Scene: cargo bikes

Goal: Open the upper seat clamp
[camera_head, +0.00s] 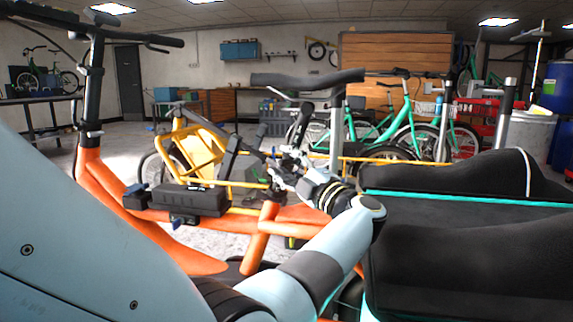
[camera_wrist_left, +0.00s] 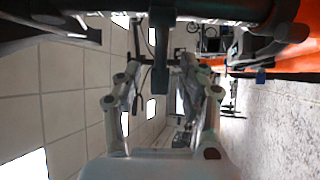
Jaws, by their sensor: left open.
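The orange cargo bike (camera_head: 262,232) stands in front of me in the head view, with a wide black saddle (camera_head: 305,78) above its frame. My left gripper (camera_head: 286,168) is at the bike's middle, below the saddle. In the left wrist view a thick black post (camera_wrist_left: 225,12) crosses the top. A black clamp lever (camera_wrist_left: 161,65) sticks out from it and lies between the two fingers of my left gripper (camera_wrist_left: 160,80). The fingers are open, one on each side of the lever; I cannot tell whether either touches it. My right gripper is not in view.
A black cargo cover (camera_head: 460,265) with a teal edge fills the right front. A black battery box (camera_head: 190,200) sits on the orange frame. Behind stand a yellow-framed bike (camera_head: 195,152) and green bikes (camera_head: 405,135). Grey floor shows between them.

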